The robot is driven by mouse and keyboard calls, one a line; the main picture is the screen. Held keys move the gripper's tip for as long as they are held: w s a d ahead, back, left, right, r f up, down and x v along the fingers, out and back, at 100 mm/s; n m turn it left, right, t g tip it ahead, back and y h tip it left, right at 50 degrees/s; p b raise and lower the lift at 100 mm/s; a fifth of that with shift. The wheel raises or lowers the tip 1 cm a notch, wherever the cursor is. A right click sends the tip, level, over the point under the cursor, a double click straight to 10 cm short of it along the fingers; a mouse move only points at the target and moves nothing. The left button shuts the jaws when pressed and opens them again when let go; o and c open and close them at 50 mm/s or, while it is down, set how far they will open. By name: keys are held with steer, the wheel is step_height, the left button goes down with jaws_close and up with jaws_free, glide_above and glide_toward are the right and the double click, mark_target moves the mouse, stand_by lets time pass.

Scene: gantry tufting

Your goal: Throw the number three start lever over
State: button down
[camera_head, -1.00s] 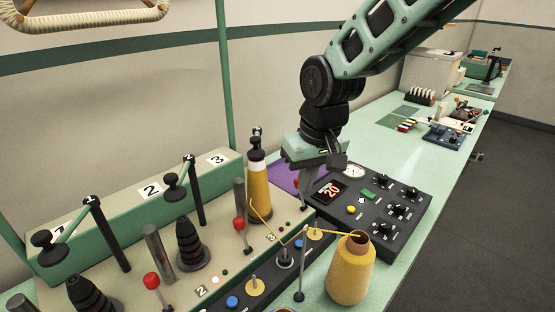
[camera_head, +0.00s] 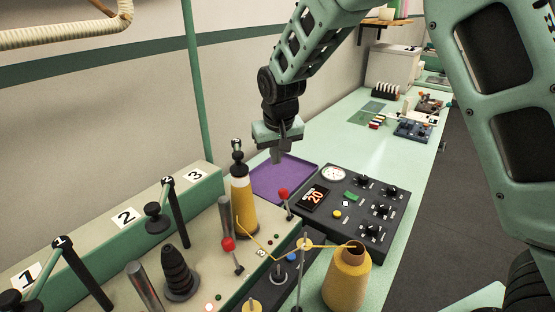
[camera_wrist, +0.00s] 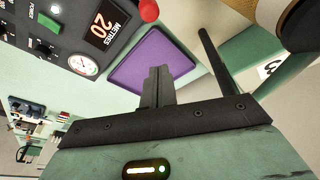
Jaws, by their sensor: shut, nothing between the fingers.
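The number three start lever (camera_head: 284,193) is a thin stem with a red ball knob at the far end of the cream winder bed, right of the yellow-wound cone (camera_head: 243,200). Its knob leans slightly left of its foot in the head view. The red knob also shows at the top edge of the wrist view (camera_wrist: 148,10). My gripper (camera_head: 277,158) is shut and empty, pointing down beyond the knob and apart from it, near the purple tray. Its closed fingers (camera_wrist: 157,85) show in the wrist view. A second red-knobbed lever (camera_head: 228,244) stands nearer, left of the small 3 label.
The purple tray (camera_head: 262,182) lies beyond the bed. A black control panel (camera_head: 330,222) reading 20 is to the right. A yellow yarn cone (camera_head: 347,280) stands in front, its yarn running across to the bed. A green pole (camera_head: 195,80) rises behind.

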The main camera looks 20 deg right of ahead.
step_height(320, 180, down, 7)
steer(key=s+p, duration=0.2)
steer(key=p, duration=0.2)
steer(key=shift+d+f, duration=0.15)
steer(key=shift+d, duration=0.1)
